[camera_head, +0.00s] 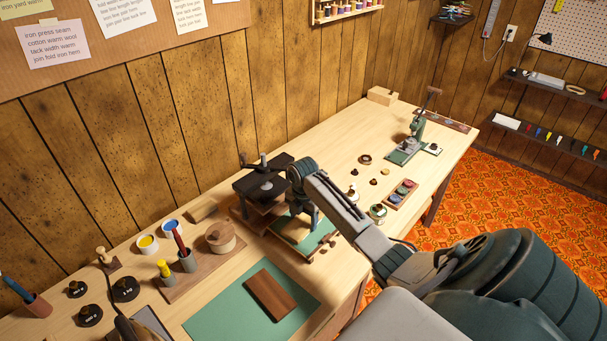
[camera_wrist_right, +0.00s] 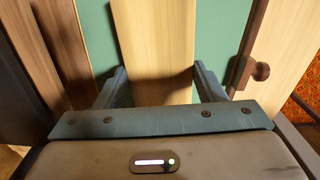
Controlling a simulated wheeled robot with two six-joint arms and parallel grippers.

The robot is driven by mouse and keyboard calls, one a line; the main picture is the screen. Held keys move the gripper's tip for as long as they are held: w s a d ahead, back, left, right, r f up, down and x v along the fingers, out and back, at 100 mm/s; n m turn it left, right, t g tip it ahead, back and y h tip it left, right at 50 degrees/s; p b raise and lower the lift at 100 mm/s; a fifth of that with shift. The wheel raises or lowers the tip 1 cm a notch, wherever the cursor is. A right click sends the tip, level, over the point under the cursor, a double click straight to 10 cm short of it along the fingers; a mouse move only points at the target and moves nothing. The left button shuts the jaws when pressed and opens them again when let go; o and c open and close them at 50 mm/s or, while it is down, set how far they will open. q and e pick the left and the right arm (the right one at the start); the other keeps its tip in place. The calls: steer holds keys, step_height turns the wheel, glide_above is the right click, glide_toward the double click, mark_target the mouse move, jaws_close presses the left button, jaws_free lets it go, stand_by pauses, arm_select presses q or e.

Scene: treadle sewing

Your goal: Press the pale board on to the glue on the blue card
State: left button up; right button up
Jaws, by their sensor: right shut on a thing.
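In the right wrist view, a long pale wood board (camera_wrist_right: 153,45) runs between the fingers of my right gripper (camera_wrist_right: 160,85). The gripper is shut on its two long edges. In the head view my right gripper (camera_head: 307,215) points down over a green panel (camera_head: 300,241) with wooden edging, beside the dark press; the arm hides part of it. Green surface (camera_wrist_right: 208,30) shows on both sides of the board in the wrist view. I cannot make out a blue card or glue, nor whether the board touches the surface below.
A dark press (camera_head: 262,184) stands close behind the gripper. A brown board (camera_head: 270,294) lies on a green mat (camera_head: 222,307) in front. Paint pots, a round wooden box (camera_head: 220,238) and black weights (camera_head: 124,289) stand to the left. A green hand tool (camera_head: 408,148) stands farther right.

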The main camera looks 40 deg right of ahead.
steer(key=shift+f, duration=0.1)
steer(key=o, duration=1.1)
step_height(320, 180, up, 11)
steer(key=b, duration=0.2)
steer(key=shift+f, duration=0.15)
